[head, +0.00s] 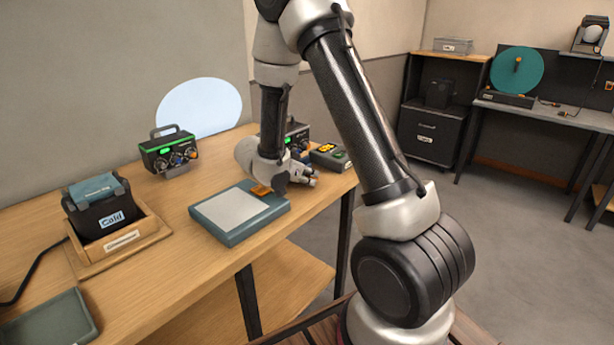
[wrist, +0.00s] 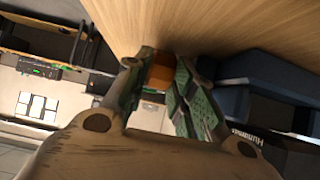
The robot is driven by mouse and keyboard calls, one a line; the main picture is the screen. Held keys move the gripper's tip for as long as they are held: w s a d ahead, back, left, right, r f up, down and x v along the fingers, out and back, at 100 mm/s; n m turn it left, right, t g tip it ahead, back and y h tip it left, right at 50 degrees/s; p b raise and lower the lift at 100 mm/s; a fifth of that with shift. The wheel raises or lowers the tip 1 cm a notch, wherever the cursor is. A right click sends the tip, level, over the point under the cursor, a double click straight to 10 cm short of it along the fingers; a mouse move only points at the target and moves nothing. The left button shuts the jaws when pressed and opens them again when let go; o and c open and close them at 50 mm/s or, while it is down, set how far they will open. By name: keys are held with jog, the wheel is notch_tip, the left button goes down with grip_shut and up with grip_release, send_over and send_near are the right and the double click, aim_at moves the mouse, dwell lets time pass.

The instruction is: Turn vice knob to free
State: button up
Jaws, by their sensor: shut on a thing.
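My gripper (head: 302,178) is low over the right part of the wooden table in the head view, beside a blue-grey box with a pale top panel (head: 235,212). In the wrist view its two green-padded fingers (wrist: 160,85) are closed on a small orange piece (wrist: 159,72), close to the wooden surface. The piece's shape is mostly hidden by the pads, and I cannot tell its turn angle. An orange patch (head: 260,189) also shows at the box's right edge in the head view; I cannot tell if it is the same piece. No vice is clearly recognisable.
Another knobbed box (head: 169,152) stands further left. A black bin marked Cold (head: 103,208) sits in a wooden tray. Bare tabletop (head: 165,215) lies between.

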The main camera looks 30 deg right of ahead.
jog(key=o, duration=0.7)
jog(key=shift+o, duration=0.2)
jog(key=v, duration=1.2)
